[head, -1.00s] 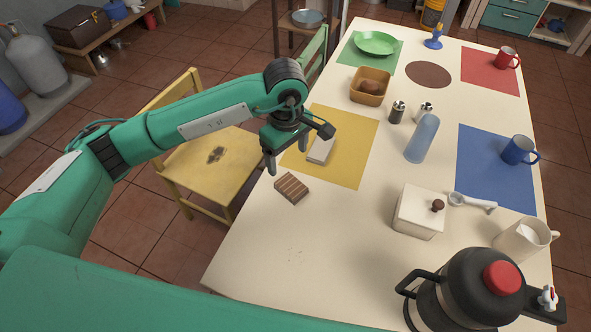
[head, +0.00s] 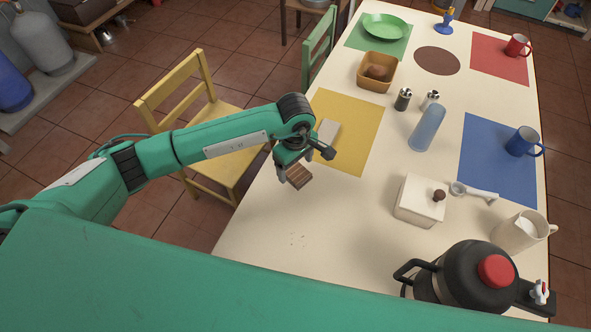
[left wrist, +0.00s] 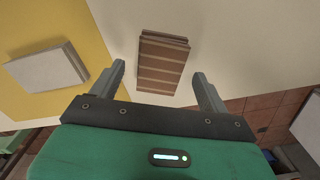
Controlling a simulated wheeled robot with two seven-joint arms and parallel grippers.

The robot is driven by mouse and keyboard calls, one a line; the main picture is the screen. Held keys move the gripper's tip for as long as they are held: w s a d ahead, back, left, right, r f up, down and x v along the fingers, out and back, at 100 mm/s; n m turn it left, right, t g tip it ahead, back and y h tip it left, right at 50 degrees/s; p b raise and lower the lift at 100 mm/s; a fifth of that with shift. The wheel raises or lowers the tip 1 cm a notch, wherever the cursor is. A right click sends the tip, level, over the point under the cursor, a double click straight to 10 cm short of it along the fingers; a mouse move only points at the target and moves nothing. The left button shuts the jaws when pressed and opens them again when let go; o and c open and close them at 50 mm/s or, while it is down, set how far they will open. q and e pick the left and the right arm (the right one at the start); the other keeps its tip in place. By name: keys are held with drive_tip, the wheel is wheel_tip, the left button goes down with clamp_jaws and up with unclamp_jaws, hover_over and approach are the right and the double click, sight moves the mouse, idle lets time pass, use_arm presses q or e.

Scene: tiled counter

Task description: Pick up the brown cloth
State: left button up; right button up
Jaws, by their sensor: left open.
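The brown cloth (head: 299,176) is a small folded, striped block lying on the cream table near its left edge. My left gripper (head: 292,168) is over it in the head view, partly covering it. In the left wrist view the cloth (left wrist: 163,63) lies ahead of and between the two open fingers (left wrist: 160,82), with a gap on each side. The fingers do not touch it, and nothing is held. My right gripper is not in view.
A pale folded cloth or block (head: 328,132) lies on the yellow mat (head: 352,128) just beyond. A white lidded box (head: 416,204), a clear bluish bottle (head: 427,128) and a dark kettle (head: 463,277) stand to the right. A yellow chair (head: 213,118) stands left of the table.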

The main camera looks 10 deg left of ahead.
use_arm(q)
wheel_tip(320, 180, down, 2)
drive_tip(key=shift+f, duration=0.1)
drive_tip(key=c, duration=1.1)
drive_tip(key=shift+c, duration=0.2)
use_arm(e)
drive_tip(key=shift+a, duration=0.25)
use_arm(q)
drive_tip(key=shift+r, duration=0.2)
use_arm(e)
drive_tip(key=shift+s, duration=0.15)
